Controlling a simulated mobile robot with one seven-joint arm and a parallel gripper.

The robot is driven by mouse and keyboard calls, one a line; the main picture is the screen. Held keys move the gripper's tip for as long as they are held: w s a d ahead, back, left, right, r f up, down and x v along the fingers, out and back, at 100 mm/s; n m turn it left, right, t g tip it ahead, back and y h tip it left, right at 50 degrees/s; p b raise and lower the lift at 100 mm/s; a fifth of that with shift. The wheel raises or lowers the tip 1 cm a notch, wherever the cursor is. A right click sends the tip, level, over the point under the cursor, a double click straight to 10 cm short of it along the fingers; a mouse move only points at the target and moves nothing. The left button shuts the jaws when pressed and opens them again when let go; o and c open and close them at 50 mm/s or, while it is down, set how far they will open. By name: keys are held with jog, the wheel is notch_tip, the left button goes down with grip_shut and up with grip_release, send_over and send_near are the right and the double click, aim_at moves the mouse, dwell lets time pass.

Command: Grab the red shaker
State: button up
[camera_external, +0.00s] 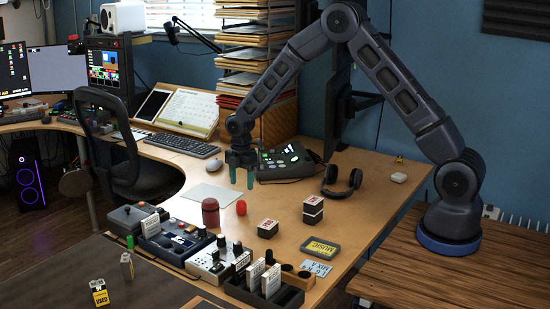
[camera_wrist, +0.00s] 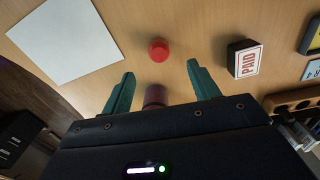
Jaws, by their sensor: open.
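A small, bright red, rounded thing (camera_external: 241,207), which looks like the red shaker, stands on the wooden desk. In the wrist view the red shaker (camera_wrist: 158,50) shows just past the fingertips, about midway between them. A larger dark red cylinder (camera_external: 210,212) with a lid stands close to its left in the external view. In the wrist view this cylinder (camera_wrist: 155,95) shows between the fingers, partly hidden by my gripper body. My gripper (camera_external: 242,180) hangs above the desk with green fingers pointing down.
A white sheet (camera_external: 209,194) lies left of the shaker. A small black-and-white box (camera_external: 268,228) and a stacked pair (camera_external: 313,210) stand to the right. Headphones (camera_external: 342,181) and a black device (camera_external: 285,162) lie behind. Pedals (camera_external: 177,238) line the front edge.

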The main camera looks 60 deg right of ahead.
aim_at(241, 202)
jog(key=shift+w+f, duration=0.15)
jog(key=shift+f, duration=5.05)
jog(key=c, duration=1.1)
jog(key=shift+o, duration=0.2)
